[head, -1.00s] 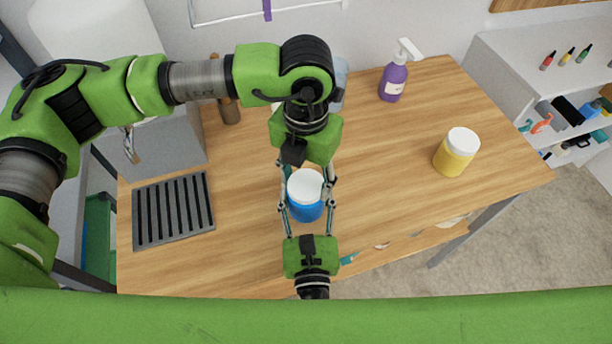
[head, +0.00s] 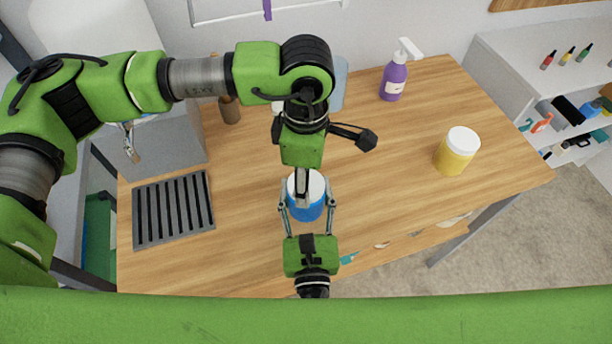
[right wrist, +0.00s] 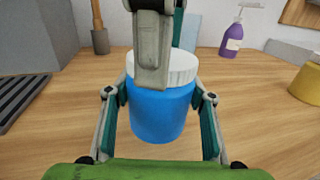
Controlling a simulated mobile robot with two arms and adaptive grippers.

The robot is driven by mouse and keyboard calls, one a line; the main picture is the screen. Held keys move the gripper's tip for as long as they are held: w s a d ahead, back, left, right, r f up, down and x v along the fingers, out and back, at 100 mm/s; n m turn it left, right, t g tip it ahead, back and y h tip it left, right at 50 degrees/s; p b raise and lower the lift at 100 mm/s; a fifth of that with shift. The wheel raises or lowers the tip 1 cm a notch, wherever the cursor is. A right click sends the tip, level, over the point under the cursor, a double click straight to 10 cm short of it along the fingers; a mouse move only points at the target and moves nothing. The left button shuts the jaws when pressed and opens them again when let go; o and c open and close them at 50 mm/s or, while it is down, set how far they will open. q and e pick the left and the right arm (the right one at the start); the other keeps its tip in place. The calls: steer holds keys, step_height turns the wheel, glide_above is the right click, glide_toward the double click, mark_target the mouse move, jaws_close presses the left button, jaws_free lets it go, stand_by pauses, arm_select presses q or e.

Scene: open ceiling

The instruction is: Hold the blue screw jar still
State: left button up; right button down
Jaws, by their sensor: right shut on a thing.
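The blue screw jar (head: 305,214) stands upright on the wooden table, its white lid (head: 317,186) on top. My right gripper (head: 307,207) comes from the near edge and is shut around the blue body, one finger on each side. In the right wrist view the jar (right wrist: 158,115) sits between these fingers. My left gripper (head: 303,192) points down over the lid. One of its fingers hangs before the lid (right wrist: 185,68) in the right wrist view, and another part shows behind. Whether they press on the lid is unclear.
A yellow jar (head: 456,153) with a white lid stands at the right, and a purple pump bottle (head: 393,80) at the back. A dark slotted grate (head: 173,209) lies at the left. The table between the blue and yellow jars is clear.

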arm_select(q)
steer(key=o, duration=1.2)
steer(key=shift+o, duration=0.2)
steer(key=shift+r, duration=2.3)
steer(key=shift+c, duration=0.4)
step_height(320, 180, up, 4)
steer(key=n, duration=0.5)
steer(key=shift+f+n, duration=0.25)
steer(key=shift+n, duration=0.05)
steer(key=shift+f, duration=0.15)
steer(key=shift+f, duration=3.9)
